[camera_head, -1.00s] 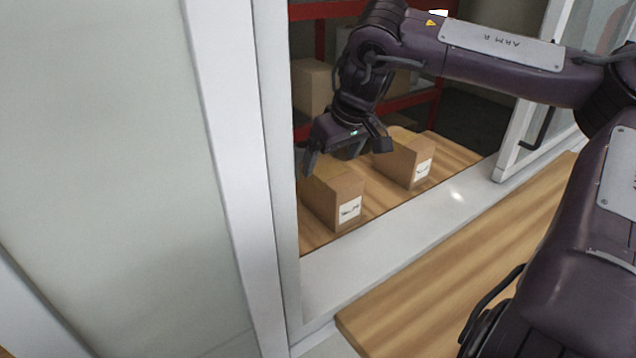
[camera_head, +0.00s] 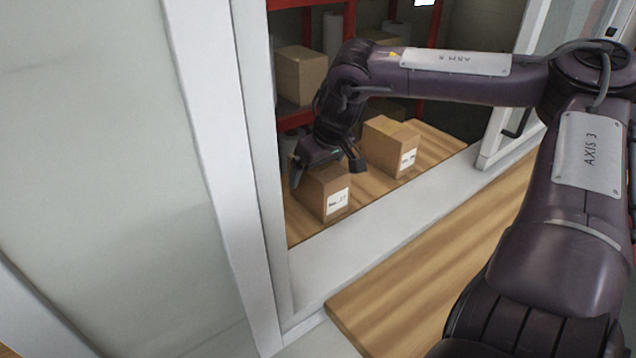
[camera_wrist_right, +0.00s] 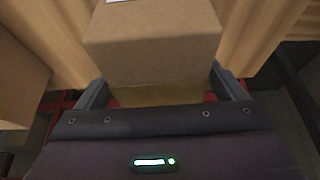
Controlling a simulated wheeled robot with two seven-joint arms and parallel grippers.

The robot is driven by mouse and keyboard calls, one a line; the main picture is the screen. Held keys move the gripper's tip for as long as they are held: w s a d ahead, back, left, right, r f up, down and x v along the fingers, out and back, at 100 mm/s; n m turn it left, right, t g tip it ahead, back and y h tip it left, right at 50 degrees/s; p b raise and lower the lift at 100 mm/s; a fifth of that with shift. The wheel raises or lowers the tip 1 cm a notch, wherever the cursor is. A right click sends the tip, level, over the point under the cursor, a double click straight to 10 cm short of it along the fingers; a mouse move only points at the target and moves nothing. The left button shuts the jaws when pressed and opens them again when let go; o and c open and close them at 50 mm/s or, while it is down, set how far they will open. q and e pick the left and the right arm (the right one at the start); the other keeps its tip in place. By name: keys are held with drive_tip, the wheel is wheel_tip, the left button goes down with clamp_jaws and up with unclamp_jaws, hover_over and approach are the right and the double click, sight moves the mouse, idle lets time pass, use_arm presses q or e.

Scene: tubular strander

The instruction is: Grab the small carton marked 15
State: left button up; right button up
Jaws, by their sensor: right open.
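Two small brown cartons stand on the wooden counter behind the window opening. The nearer carton (camera_head: 322,192) has a white label whose marking is too small to read for certain. The second carton (camera_head: 389,147) stands further back to the right, also with a white label. My right gripper (camera_head: 328,172) is open above the nearer carton, its fingers on either side of the top. In the right wrist view the carton (camera_wrist_right: 152,45) lies between the two finger tips (camera_wrist_right: 165,92). I cannot tell whether the fingers touch it. My left gripper is not in view.
The white window frame (camera_head: 222,170) stands left of the opening, and its sill (camera_head: 385,228) runs in front of the cartons. A wooden ledge (camera_head: 420,275) lies on the near side. A red shelf with another box (camera_head: 301,75) is behind.

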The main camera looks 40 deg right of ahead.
drive_tip(key=shift+f, duration=0.25)
idle(0.3)
drive_tip(key=c, duration=1.4)
drive_tip(key=shift+r, duration=0.15)
